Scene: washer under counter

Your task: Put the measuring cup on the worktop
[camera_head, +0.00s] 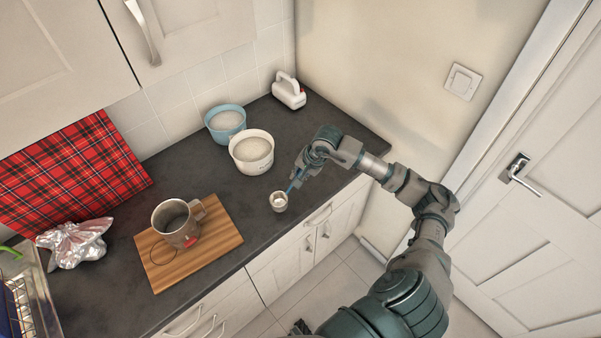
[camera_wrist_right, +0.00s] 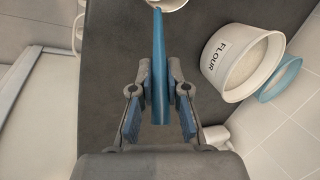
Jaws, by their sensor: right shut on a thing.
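The measuring cup (camera_head: 279,203) is a small beige scoop with a long blue handle and a pale inside. In the head view it shows against the worktop (camera_head: 245,205) near its front edge; I cannot tell whether it touches the surface. My right gripper (camera_head: 296,180) is shut on the blue handle. In the right wrist view the handle (camera_wrist_right: 159,60) runs between the fingers (camera_wrist_right: 159,105), and only part of the cup (camera_wrist_right: 171,4) shows at the top edge. My left gripper is not in view.
A white tub (camera_head: 251,152) labelled FLOUR (camera_wrist_right: 225,60), a blue tub (camera_head: 225,122) and a white jug (camera_head: 289,91) stand at the back. A metal mug (camera_head: 176,224) stands on a wooden board (camera_head: 215,243). A foil bundle (camera_head: 75,241) lies left. Worktop is clear between board and cup.

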